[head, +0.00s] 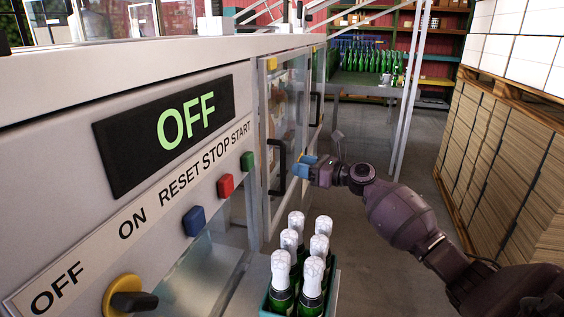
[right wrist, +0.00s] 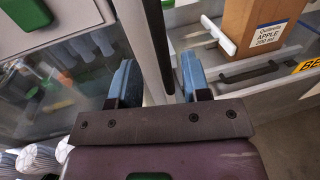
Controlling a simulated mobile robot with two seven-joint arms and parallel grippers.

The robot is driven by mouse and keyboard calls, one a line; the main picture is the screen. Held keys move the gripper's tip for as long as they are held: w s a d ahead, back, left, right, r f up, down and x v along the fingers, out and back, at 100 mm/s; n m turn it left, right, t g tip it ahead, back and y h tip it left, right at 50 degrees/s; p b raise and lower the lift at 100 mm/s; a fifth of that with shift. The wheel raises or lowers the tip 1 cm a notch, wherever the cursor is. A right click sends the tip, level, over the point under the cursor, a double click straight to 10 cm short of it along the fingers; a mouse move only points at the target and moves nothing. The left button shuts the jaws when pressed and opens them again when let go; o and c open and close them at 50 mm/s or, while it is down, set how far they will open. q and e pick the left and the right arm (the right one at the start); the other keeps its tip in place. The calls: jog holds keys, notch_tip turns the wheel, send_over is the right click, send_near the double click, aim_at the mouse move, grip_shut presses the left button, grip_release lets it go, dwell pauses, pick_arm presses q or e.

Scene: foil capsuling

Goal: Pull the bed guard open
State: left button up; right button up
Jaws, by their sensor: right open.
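The bed guard looks to be the framed clear door (head: 288,105) in the side of the grey machine, and it appears closed. It carries a black upright handle (head: 275,165). My right gripper (head: 303,166) has blue fingertips and is at the door, close to the right of this handle in the head view. In the right wrist view the gripper (right wrist: 158,82) is open, with a dark upright bar (right wrist: 154,35), likely the handle, between its fingers. There is a gap on each side of the bar. My left gripper is not in view.
A panel reading OFF (head: 170,130) with coloured buttons and a yellow knob (head: 122,297) is at left. A crate (head: 333,293) of several foil-topped bottles stands below the guard. Stacked cardboard (head: 500,150) is at right. The floor between is clear.

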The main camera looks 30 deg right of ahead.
jog(key=x, duration=0.6)
jog(key=shift+w+a, duration=0.15)
jog(key=shift+w, duration=0.1)
grip_shut()
